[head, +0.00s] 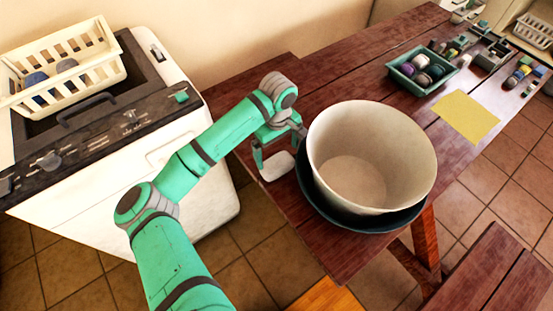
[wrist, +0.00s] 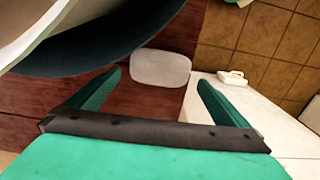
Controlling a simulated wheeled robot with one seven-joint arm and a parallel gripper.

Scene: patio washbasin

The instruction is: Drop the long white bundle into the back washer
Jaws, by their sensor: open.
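A pale white, rounded oblong piece (head: 278,166), the only thing like the white bundle that I make out, lies at the left edge of the wooden table. It also shows in the wrist view (wrist: 160,68), lying flat just beyond my fingertips. My gripper (head: 279,155) is open above it, with its fingers spread to either side and nothing held; it shows in the wrist view (wrist: 160,77) too. A white washer (head: 165,150) with a dark control panel stands at the left. I see no second washer clearly.
A large cream tub (head: 415,160) in a dark basin (head: 385,224) stands close right of my gripper. A cream basket (head: 95,72) with dark balls sits on the washer. A teal tray (head: 398,78) and yellow sheet (head: 466,117) lie farther back on the table (head: 330,70).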

